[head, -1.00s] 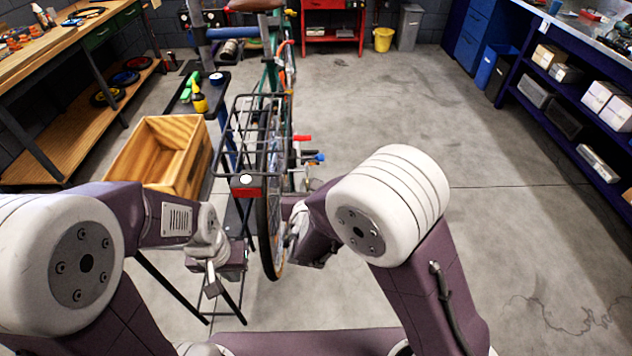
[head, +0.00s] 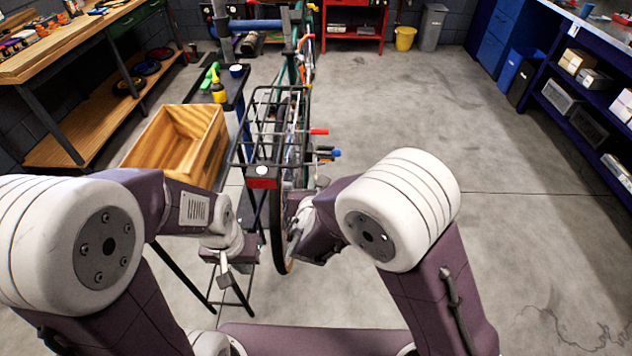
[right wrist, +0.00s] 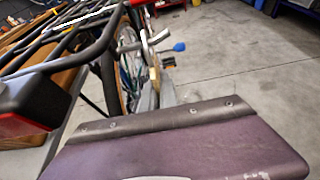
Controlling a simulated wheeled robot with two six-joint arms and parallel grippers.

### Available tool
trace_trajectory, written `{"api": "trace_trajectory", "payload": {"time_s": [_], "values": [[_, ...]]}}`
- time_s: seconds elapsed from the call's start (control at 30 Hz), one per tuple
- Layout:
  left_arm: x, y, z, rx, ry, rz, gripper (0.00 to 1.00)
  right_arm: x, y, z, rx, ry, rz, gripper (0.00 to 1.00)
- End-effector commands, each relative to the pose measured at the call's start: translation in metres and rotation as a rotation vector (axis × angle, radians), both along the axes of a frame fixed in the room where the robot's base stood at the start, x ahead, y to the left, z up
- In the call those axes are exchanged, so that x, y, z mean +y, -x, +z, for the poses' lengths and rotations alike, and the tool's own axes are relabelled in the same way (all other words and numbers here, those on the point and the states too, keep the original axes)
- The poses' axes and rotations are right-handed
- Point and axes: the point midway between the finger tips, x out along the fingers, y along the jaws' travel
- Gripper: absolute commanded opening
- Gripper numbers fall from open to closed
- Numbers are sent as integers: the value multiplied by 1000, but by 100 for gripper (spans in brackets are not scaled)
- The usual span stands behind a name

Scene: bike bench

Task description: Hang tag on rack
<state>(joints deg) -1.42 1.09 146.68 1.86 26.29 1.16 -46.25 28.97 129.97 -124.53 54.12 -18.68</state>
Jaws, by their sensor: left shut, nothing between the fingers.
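The rack (head: 262,137) is a black wire carrier over the bike's rear wheel, with a red rear light (head: 261,177) at its near end. It also shows at the upper left of the right wrist view (right wrist: 75,42). My right gripper (right wrist: 156,92) has its grey fingers shut on a thin tan piece, seen edge-on, which looks like the tag (right wrist: 154,76). It is to the right of the rack, apart from it; its tips are hard to make out in the head view. My left gripper (head: 224,276) is shut and empty, below and left of the rack.
A wooden crate (head: 178,150) stands left of the rack. Behind it a dark tray (head: 236,90) holds a yellow bottle (head: 218,88). The rear wheel (head: 277,225) stands between my grippers. Blue shelving (head: 560,95) is far right; the floor between is clear.

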Motion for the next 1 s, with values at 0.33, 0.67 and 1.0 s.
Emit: {"api": "trace_trajectory", "payload": {"time_s": [0.33,0.67,1.0], "values": [[0,0,0,0,0,0,0,0,0,0,1,0,0,29],[0,0,2,0,0,0,0,1,44,19,0,-1,6,29],[0,0,5,0,0,0,0,0,84,34,1,0,0,29]]}}
